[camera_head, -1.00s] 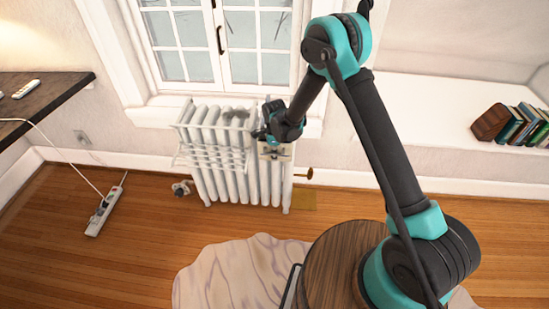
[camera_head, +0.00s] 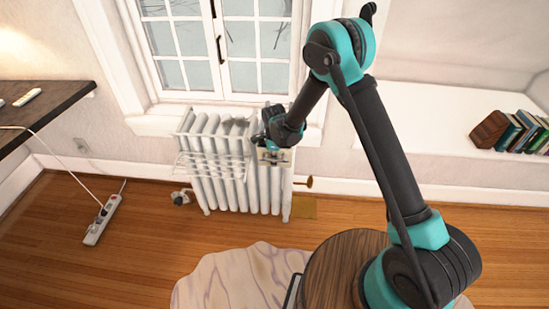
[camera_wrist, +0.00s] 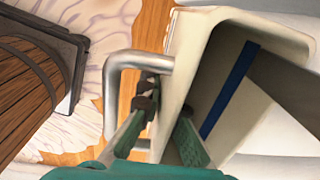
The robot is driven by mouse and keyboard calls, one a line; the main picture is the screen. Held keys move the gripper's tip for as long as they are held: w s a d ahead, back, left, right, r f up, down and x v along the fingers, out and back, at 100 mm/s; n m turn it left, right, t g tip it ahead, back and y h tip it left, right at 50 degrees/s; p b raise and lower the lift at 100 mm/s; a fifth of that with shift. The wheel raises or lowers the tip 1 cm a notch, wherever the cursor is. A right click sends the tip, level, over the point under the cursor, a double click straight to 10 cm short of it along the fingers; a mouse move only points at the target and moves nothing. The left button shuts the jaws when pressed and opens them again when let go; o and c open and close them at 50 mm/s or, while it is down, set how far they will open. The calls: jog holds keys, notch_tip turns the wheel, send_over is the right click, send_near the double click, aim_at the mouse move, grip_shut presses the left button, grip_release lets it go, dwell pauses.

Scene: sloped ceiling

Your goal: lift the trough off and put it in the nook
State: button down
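The trough (camera_wrist: 245,75) is a cream box with a blue strip inside and a bent metal hook (camera_wrist: 112,95) on its side. In the head view, a small pale part of what appears to be it (camera_head: 272,157) shows below my gripper (camera_head: 265,135), at the radiator's right front. In the wrist view, my gripper (camera_wrist: 165,105) has one finger outside the trough's near wall and the other inside. Whether both fingers press on the wall is unclear. A white recess with a ledge (camera_head: 420,115), possibly the nook, is at the right.
The white radiator (camera_head: 215,150) stands under the window, with a wire rack (camera_head: 205,167) on its front. Several books (camera_head: 520,130) stand on the ledge's right; its left and middle look clear. A power strip (camera_head: 103,220) lies on the floor.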

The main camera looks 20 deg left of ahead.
jog(key=s+d+r, duration=0.1)
jog(key=s+d, duration=0.2)
jog(key=s, duration=1)
jog(key=shift+s+d, duration=0.15)
jog(key=shift+s, duration=0.2)
dwell(0.7)
dwell(0.3)
